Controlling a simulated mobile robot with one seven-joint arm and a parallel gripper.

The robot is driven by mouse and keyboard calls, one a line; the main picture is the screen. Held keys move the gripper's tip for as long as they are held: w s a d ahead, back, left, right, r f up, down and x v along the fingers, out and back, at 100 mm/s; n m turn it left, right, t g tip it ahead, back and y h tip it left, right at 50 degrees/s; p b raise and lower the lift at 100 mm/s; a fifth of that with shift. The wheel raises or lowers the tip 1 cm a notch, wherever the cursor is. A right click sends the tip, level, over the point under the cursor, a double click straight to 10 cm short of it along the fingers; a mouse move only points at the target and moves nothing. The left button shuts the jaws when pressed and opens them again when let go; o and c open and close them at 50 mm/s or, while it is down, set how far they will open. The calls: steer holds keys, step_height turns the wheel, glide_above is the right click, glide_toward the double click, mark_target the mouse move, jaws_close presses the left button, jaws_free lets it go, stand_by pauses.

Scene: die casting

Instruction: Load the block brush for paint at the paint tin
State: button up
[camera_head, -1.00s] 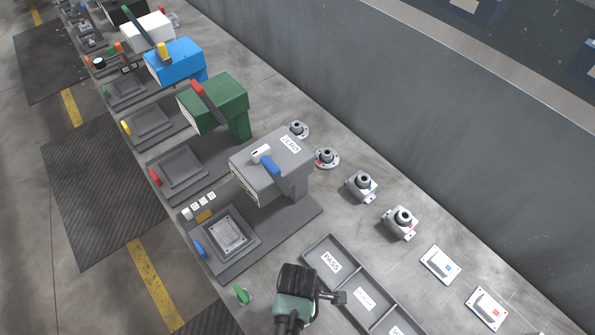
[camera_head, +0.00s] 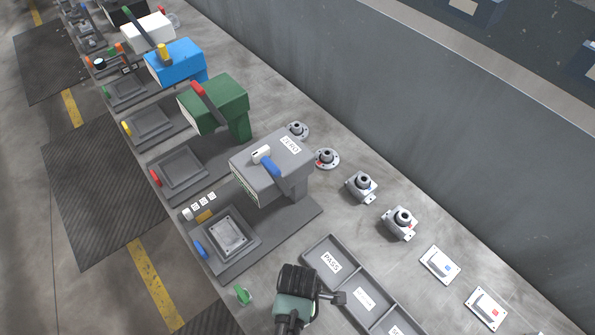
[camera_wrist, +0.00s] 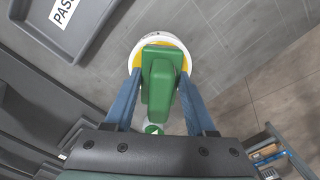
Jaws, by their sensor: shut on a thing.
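In the wrist view, my gripper (camera_wrist: 155,100) has its two blue fingers shut on a green block brush (camera_wrist: 160,80). The brush is over a white round paint tin (camera_wrist: 183,46), with yellow showing inside the rim. The brush covers much of the tin's opening. I cannot tell whether its lower end touches the paint. In the head view, my gripper's dark housing is at the bottom centre, and its fingertips, the brush and the tin cannot be made out behind it.
A grey tray (camera_head: 317,248) with a PASS label lies close to the tin. A grey press (camera_head: 270,155) marked ZERO stands beyond. A small green lever (camera_head: 242,295) is near the bench's front edge. Metal castings (camera_head: 401,222) line the right side.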

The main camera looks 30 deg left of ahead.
steer(key=shift+s+f, duration=0.1)
stand_by(0.3)
step_height(320, 180, up, 7)
steer(key=p, duration=0.7)
stand_by(0.8)
